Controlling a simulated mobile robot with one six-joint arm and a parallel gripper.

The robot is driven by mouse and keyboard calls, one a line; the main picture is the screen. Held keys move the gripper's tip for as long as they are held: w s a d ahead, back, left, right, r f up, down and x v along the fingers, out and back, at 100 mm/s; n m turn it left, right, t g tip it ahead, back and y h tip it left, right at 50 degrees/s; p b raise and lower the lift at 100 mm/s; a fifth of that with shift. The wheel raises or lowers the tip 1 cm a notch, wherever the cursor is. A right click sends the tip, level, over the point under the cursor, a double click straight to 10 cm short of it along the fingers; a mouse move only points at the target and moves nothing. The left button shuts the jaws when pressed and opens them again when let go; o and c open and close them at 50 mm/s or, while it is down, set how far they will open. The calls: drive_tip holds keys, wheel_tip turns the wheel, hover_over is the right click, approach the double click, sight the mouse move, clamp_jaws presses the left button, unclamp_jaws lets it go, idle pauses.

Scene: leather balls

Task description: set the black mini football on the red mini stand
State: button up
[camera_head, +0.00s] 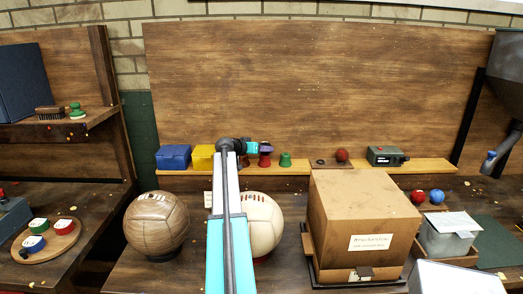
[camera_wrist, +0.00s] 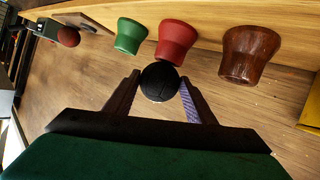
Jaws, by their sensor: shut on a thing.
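My gripper (camera_wrist: 160,77) is shut on the black mini football (camera_wrist: 161,84), which sits between the two fingertips in the wrist view. The red mini stand (camera_wrist: 176,39) is just beyond the ball, between a green stand (camera_wrist: 130,37) and a brown stand (camera_wrist: 247,53). The ball overlaps the red stand's near end in this view; I cannot tell whether they touch. In the head view my gripper (camera_head: 252,147) is at the back shelf, close by the red stand (camera_head: 265,158). The ball cannot be made out there.
The narrow shelf (camera_head: 432,165) also bears a blue box (camera_head: 173,157), a yellow box (camera_head: 203,157), the green stand (camera_head: 285,160), a red ball (camera_head: 342,155) and a green device (camera_head: 386,155). Large balls and a brown box (camera_head: 362,215) stand in front.

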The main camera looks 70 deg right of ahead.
drive_tip(key=shift+f, duration=0.1)
drive_tip(key=o, duration=1.1)
drive_tip(key=b+v, duration=0.2)
drive_tip(key=v, duration=1)
drive_tip(key=shift+b, duration=0.4)
drive_tip(key=shift+w, duration=0.1)
